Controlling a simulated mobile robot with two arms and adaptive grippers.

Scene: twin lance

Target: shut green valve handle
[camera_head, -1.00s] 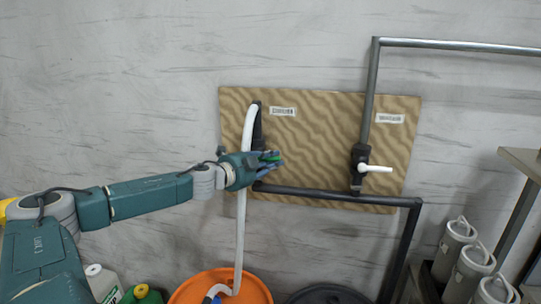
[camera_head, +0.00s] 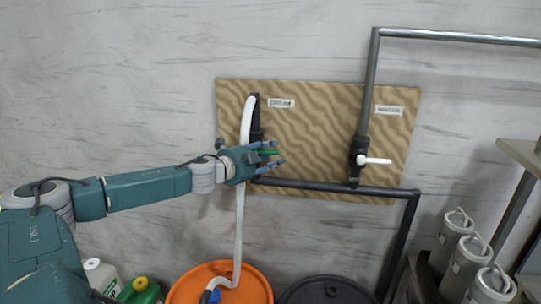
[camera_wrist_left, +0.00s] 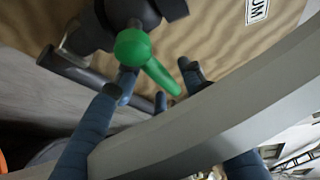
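The green valve handle (camera_head: 268,153) shows between the fingers of my left gripper (camera_head: 281,154) in the head view, at the left side of the patterned board. In the left wrist view the green handle (camera_wrist_left: 140,50) has a round hub on a black valve body (camera_wrist_left: 105,22) and a lever pointing down and right. My left gripper (camera_wrist_left: 158,85) is open there, with blue fingers spread on either side of the lever. Gaps show between fingers and lever. A white hose (camera_wrist_left: 215,110) crosses in front of the fingers. My right gripper is out of view.
The white hose (camera_head: 239,220) runs down beside my wrist to an orange drum (camera_head: 258,290). A second valve with a white handle (camera_head: 375,161) sits on the board's right (camera_head: 330,130). A dark pipe (camera_head: 320,186) runs along the bottom. Grey canisters (camera_head: 455,235) stand at right.

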